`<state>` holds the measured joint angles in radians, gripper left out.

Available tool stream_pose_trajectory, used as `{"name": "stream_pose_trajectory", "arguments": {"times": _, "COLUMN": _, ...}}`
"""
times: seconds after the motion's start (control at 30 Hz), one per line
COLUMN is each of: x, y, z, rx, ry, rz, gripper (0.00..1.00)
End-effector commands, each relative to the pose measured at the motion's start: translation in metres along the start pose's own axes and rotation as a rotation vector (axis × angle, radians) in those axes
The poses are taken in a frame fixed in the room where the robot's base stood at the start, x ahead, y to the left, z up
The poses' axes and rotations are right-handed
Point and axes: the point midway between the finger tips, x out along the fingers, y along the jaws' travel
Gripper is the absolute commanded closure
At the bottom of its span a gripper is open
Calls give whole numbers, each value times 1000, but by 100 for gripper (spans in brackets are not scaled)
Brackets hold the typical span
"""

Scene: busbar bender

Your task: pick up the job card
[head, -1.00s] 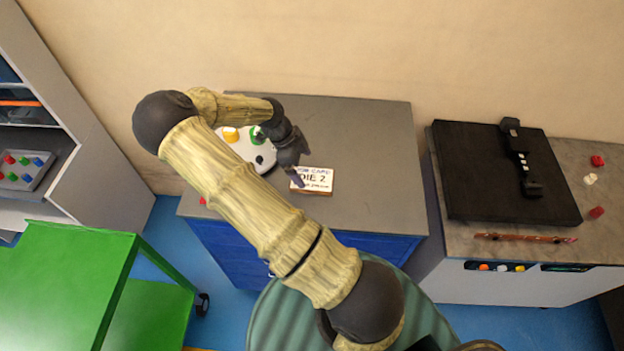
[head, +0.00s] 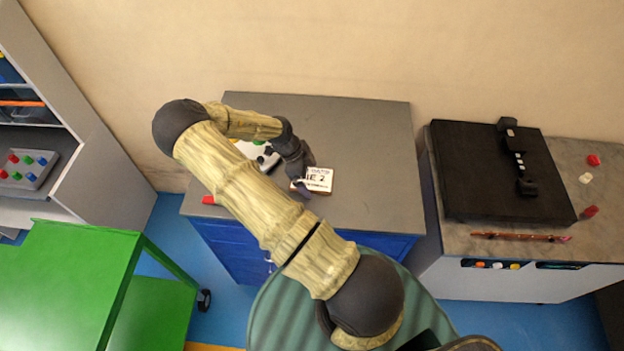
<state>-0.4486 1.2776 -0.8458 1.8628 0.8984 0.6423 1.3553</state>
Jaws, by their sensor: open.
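The job card (head: 321,181) is a small white card with dark print on a brown block, on the grey top of the blue cabinet (head: 370,140). Part of its print is covered by my gripper. My gripper (head: 300,184) is dark and open, with its fingers at the left edge of the card. I cannot tell whether the fingers touch the card or hang just above it.
A white panel (head: 250,149), mostly hidden behind my arm, and a red piece (head: 208,200) are on the same top. A black bending machine (head: 485,175) stands on the bench at right. A green cart (head: 60,280) stands at front left. The top right of the card is clear.

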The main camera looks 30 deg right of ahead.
Motion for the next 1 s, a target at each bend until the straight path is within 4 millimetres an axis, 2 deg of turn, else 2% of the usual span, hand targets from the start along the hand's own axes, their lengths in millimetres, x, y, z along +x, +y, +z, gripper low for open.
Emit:
{"name": "stream_pose_trajectory", "arguments": {"times": 0.07, "x": 0, "y": 0, "z": 0, "rx": 0, "ry": 0, "rz": 0, "gripper": 0}}
{"name": "stream_pose_trajectory", "arguments": {"times": 0.3, "x": 0, "y": 0, "z": 0, "rx": 0, "ry": 0, "rz": 0, "gripper": 45}}
{"name": "stream_pose_trajectory", "arguments": {"times": 0.67, "x": -5, "y": 0, "z": -2, "rx": 0, "ry": -1, "rz": -1, "gripper": 45}}
{"name": "stream_pose_trajectory", "arguments": {"times": 0.83, "x": -23, "y": 0, "z": -9, "rx": 0, "ry": -2, "rz": -2, "gripper": 45}}
{"name": "stream_pose_trajectory", "arguments": {"times": 1.0, "x": -53, "y": -1, "z": -21, "rx": 1, "ry": -3, "rz": -5, "gripper": 45}}
